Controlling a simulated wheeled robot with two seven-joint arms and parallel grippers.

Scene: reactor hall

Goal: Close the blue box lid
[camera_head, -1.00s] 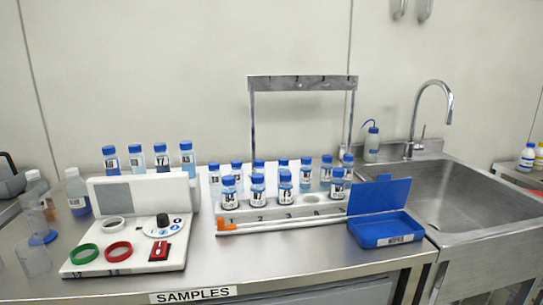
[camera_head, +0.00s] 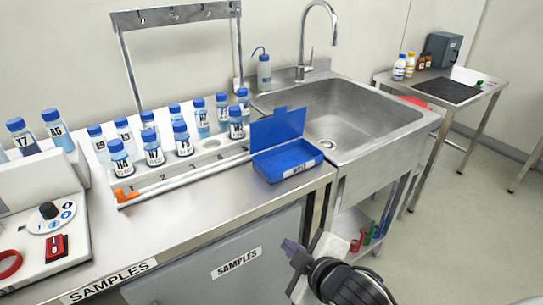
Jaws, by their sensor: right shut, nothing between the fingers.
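The blue box (camera_head: 287,161) sits on the steel counter near its right front corner, just left of the sink. Its lid (camera_head: 277,128) stands up open at the back of the box. The box looks empty and has a white label on its front. My right gripper (camera_head: 287,246) is shut and empty, low in front of the counter and below the box, well apart from it. My left gripper is not in view.
A rack (camera_head: 165,183) with several blue-capped bottles stands left of the box. The sink (camera_head: 350,125) with a tall tap (camera_head: 318,30) is behind and right. A wash bottle (camera_head: 264,72) stands at the back. A side table (camera_head: 455,92) is at far right.

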